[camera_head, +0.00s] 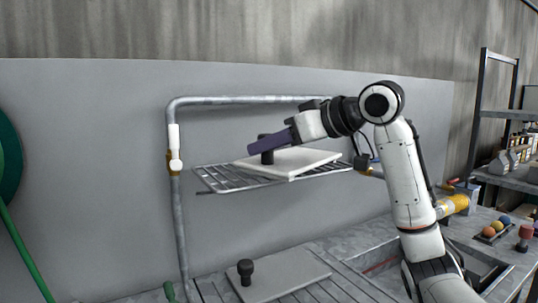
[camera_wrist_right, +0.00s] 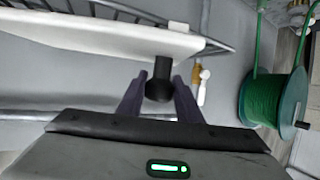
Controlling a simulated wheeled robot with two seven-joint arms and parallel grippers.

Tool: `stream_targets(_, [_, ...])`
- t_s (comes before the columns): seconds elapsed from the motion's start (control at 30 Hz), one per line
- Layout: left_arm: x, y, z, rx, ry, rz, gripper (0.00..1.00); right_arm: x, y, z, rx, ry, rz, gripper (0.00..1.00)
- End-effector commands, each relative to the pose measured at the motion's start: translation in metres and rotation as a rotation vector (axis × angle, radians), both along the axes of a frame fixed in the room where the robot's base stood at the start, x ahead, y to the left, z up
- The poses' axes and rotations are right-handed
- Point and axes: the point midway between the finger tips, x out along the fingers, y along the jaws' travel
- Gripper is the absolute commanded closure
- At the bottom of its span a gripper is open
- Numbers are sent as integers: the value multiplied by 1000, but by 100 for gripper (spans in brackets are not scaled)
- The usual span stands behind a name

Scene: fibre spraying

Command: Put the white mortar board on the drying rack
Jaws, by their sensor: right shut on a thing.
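The white mortar board (camera_head: 295,161) is a flat slab with a black knob (camera_wrist_right: 160,78) on it. My right gripper (camera_head: 266,142) is shut on this knob, with one dark finger on each side of it in the wrist view. The board lies roughly level over the wire drying rack (camera_head: 225,180). The rack's wires also show behind the board in the wrist view (camera_wrist_right: 105,12). I cannot tell whether the board rests on the wires or is just above them. My left gripper is not in view.
A grey board (camera_head: 285,274) with a black knob (camera_head: 245,270) lies on the bench below the rack. A metal pipe frame (camera_head: 180,225) stands around the rack. A green hose reel (camera_wrist_right: 272,110) is at the side. Coloured balls (camera_head: 495,227) sit on the right bench.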

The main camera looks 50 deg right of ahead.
Motion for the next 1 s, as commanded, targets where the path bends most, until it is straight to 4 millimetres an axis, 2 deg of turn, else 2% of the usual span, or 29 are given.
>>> stream_targets(0.03, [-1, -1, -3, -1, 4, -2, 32, 0, 0, -5, -1, -4, -1, 100])
stream_targets(0.27, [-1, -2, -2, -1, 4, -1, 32, 0, 0, -5, 0, -3, -1, 100])
stream_targets(0.3, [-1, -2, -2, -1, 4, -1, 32, 0, 0, -6, 2, 1, -1, 61])
stream_targets(0.37, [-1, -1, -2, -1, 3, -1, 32, 0, 0, -6, 2, 1, -1, 51])
stream_targets(0.4, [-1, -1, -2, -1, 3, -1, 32, 0, 0, -6, 1, 1, 0, 49])
stream_targets(0.77, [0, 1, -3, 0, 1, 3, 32, -6, -1, -3, -2, -2, -1, 49])
stream_targets(0.87, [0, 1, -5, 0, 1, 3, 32, -18, -3, 2, -3, -4, -3, 49])
stream_targets(1.0, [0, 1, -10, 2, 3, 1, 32, -45, -5, 13, -5, -5, -4, 49])
